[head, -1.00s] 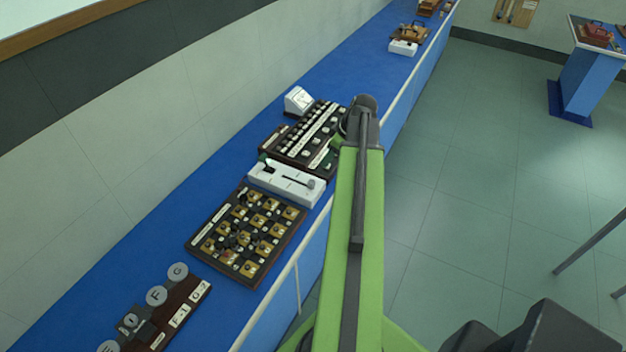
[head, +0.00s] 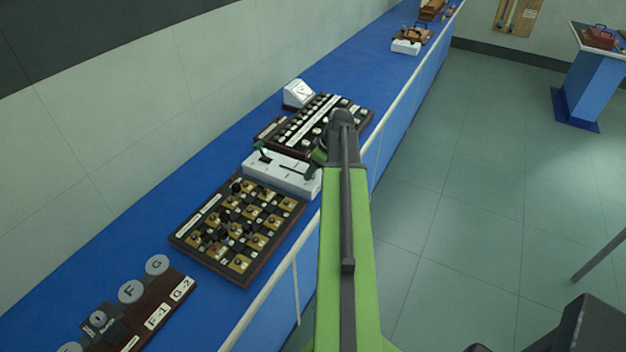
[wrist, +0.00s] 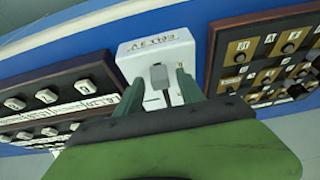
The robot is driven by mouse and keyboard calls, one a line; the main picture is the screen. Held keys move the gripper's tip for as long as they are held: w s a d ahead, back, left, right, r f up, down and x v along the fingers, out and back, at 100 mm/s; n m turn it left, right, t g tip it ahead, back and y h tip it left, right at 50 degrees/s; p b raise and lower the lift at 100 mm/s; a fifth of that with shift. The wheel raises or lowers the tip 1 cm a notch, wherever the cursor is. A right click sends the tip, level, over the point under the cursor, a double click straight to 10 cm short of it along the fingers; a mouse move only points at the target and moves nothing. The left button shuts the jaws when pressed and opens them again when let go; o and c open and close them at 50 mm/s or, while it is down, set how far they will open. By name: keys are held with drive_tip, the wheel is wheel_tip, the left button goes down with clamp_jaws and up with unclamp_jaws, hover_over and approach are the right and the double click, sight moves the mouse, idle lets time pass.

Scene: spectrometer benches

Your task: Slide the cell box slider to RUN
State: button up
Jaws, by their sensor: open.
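The white cell box (head: 280,174) lies on the blue bench between two dark panels. In the wrist view the cell box (wrist: 155,48) shows printed lettering at its far end and a grey slider knob (wrist: 158,76). My gripper (wrist: 159,88) is open, its two green fingers on either side of the knob, with no clear contact. The slider's RUN mark cannot be read.
A panel of brass squares with dark knobs (head: 238,229) lies nearer, and a panel with white knobs (head: 330,118) lies just beyond. A white meter (head: 298,93) stands behind. A pale rail (head: 283,279) runs along the bench's front edge.

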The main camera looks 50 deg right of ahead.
drive_tip(key=shift+c, duration=0.2)
clamp_jaws()
idle(1.3)
